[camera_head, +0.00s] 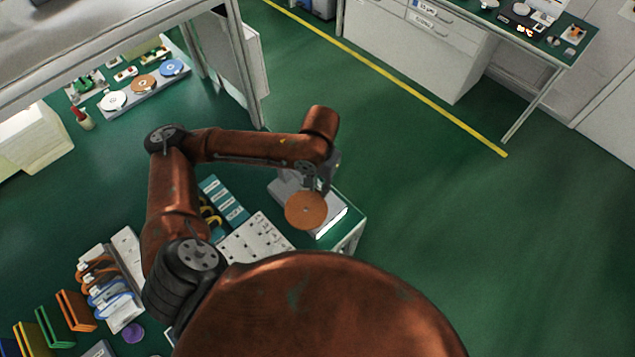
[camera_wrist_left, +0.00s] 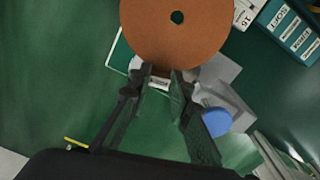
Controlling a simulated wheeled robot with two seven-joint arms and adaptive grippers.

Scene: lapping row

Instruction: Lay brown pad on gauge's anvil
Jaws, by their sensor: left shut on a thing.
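The brown pad (camera_head: 306,211) is a flat round disc with a small centre hole. A grey device (camera_head: 284,188), apparently the gauge, stands under and beside the pad, partly hidden by pad and gripper. I cannot make out the anvil. My right gripper is out of view.
A white board with holes (camera_head: 256,239) and teal boxes (camera_head: 224,203) lie left of the device. A tray (camera_head: 147,96) at the upper left holds white, brown and blue discs. The bench edge is close on the right, with open green floor beyond.

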